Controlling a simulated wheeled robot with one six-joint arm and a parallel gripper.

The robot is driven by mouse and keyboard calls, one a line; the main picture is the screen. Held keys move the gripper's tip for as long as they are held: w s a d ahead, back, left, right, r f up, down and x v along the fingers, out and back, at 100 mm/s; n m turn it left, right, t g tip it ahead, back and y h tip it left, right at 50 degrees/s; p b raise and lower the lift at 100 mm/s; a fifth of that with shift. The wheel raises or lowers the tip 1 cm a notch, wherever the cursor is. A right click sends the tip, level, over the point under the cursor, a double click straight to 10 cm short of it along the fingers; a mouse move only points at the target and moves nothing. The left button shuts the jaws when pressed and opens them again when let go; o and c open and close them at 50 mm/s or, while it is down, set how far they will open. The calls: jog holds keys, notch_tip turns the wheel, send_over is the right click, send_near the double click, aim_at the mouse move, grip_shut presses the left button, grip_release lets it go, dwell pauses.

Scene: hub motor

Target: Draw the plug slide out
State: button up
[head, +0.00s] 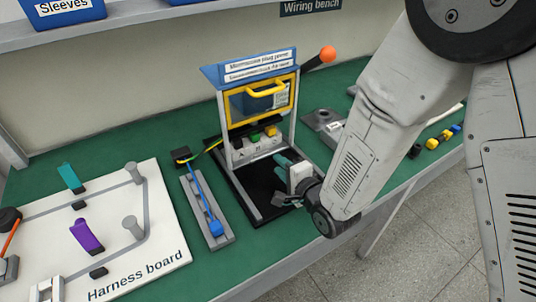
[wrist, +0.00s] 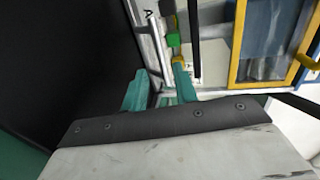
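A small press with a blue labelled top (head: 258,68) stands on the bench in the head view; its label text is hard to read. Its yellow-framed guard (head: 240,108) has a yellow handle. Below the guard is a grey block, probably the plug slide (head: 247,154), with yellow, green and dark plugs on it. A green plug (wrist: 174,40) also shows in the wrist view. My gripper (head: 284,157) is in front of the press, at its right side, over the black base. In the wrist view its two teal fingers (wrist: 160,78) are apart, with nothing clearly held between them.
The white harness board (head: 135,255) with pegs and clips is further left. An orange-knobbed lever (head: 327,54) sticks out at the press's upper right. Grey fixtures (head: 325,122) stand behind my arm.

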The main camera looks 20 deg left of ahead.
aim_at(269, 155)
jog(key=x, duration=0.7)
jog(key=shift+w+a, duration=0.15)
jog(key=shift+w, duration=0.1)
grip_shut()
